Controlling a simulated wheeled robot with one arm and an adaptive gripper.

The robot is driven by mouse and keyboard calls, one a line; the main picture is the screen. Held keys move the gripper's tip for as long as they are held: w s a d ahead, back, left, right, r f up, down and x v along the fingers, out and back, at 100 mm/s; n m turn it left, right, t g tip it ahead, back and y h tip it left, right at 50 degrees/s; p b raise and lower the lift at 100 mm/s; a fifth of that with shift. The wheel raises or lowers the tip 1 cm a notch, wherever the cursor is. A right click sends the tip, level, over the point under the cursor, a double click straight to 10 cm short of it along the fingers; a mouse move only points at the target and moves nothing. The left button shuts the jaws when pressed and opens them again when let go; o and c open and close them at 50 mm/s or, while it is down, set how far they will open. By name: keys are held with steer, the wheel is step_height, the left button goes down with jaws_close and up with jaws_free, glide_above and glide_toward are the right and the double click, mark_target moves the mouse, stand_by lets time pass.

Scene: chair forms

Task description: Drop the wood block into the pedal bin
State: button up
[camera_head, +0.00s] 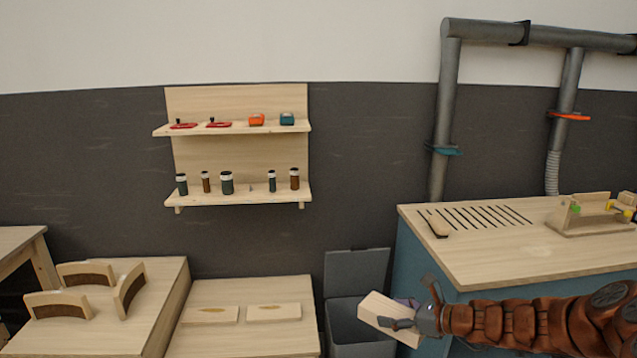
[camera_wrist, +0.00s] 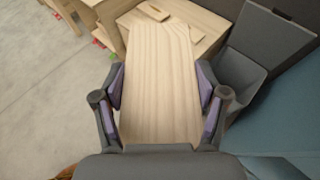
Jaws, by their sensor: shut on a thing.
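My gripper (camera_head: 404,322) comes in from the right in the head view and is shut on the wood block (camera_head: 384,311), a pale rectangular piece. In the wrist view the block (camera_wrist: 160,85) lies between the two purple-padded fingers of my gripper (camera_wrist: 162,95). The pedal bin (camera_head: 354,341) is grey, with its lid (camera_head: 356,272) raised against the wall. The block overlaps the bin's right part in the head view. In the wrist view the bin (camera_wrist: 238,82) is to the right of the block, and its opening shows dark grey inside.
A blue-sided workbench (camera_head: 480,262) with a slotted top stands right of the bin. A low wooden table (camera_head: 250,337) with two flat pieces stands left of it. Curved chair parts lie on another low table (camera_head: 165,325). A wall shelf (camera_head: 238,127) holds small jars and tools.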

mark_target(389, 303)
steer(key=r+m+t+h, duration=0.1)
steer(key=r, duration=0.1)
steer(key=w+r+m+h, duration=0.1)
steer(key=r, duration=0.1)
steer(key=r+m+t+h, duration=0.1)
steer(key=r, duration=0.1)
steer(key=shift+w+r+t, duration=0.2)
steer(key=shift+t, duration=0.1)
steer(key=shift+w+a+r+m+t+h, duration=0.1)
steer(key=shift+r+m+t+h, duration=0.05)
steer(key=shift+r+m+h, duration=0.4)
steer(key=shift+w+a+r+m+t+h, duration=0.15)
steer(key=shift+r+m+h, duration=0.15)
steer(key=shift+r, duration=0.35)
steer(key=r, duration=0.1)
steer(key=r+m+h, duration=0.1)
steer(key=r+m+t, duration=0.1)
steer(key=shift+w+d+r+h, duration=0.1)
steer(key=shift+w+d+h, duration=0.25)
steer(key=shift+w+f+m+t+h, duration=0.1)
steer(key=shift+w+f+m+h, duration=0.45)
steer(key=shift+f, duration=1.75)
steer(key=shift+w+f+m+t+h, duration=0.1)
steer(key=shift+w+f+m+h, duration=0.4)
steer(key=shift+f, duration=1.75)
steer(key=shift+w+f+m+t+h, duration=0.2)
steer(key=shift+f+m+h, duration=0.6)
steer(key=shift+f, duration=1.5)
